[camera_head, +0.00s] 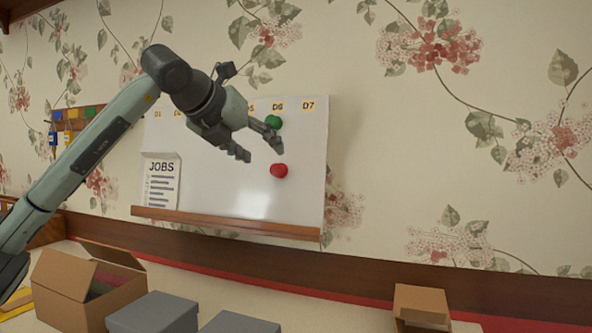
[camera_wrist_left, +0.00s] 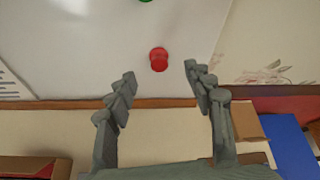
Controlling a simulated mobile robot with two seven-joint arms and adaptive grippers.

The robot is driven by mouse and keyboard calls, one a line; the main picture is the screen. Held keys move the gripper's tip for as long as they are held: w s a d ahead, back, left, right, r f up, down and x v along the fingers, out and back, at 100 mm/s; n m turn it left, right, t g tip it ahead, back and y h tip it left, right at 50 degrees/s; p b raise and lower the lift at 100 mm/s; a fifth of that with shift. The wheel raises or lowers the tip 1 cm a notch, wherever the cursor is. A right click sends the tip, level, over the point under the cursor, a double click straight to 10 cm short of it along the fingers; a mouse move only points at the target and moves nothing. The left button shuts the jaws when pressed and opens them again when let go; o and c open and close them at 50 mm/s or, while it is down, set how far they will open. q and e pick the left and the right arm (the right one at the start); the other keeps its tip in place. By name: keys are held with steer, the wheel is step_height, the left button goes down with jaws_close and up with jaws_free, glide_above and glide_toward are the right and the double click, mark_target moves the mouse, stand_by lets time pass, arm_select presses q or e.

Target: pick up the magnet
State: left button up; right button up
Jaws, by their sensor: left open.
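A red round magnet (camera_head: 279,171) is on the whiteboard (camera_head: 225,175), right of its middle. A green magnet (camera_head: 273,122) is higher on the board, partly hidden by my left gripper (camera_head: 262,151). My left gripper is open and empty in front of the board, its fingers pointing towards it. In the left wrist view the red magnet (camera_wrist_left: 159,59) appears between and just beyond the two fingertips (camera_wrist_left: 160,72), apart from both. Only the lower edge of the green magnet (camera_wrist_left: 146,1) shows at the top there. My right gripper is not in view.
A JOBS sheet (camera_head: 161,181) is on the board's left side. A wooden ledge (camera_head: 225,222) runs along its bottom. Below are an open cardboard box (camera_head: 80,287), grey boxes (camera_head: 155,312) and a smaller carton (camera_head: 420,300).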

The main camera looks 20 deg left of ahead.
mark_target(275, 166)
arm_select(q)
steer(key=x, duration=0.2)
steer(key=p+x, duration=0.1)
steer(key=x, duration=0.4)
steer(key=shift+w+f, duration=0.25)
steer(key=shift+f, duration=0.2)
steer(key=c, duration=1)
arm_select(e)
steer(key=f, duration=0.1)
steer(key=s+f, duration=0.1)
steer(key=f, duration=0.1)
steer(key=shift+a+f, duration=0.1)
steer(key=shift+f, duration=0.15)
arm_select(q)
steer(key=shift+r, duration=0.1)
steer(key=shift+c, duration=0.2)
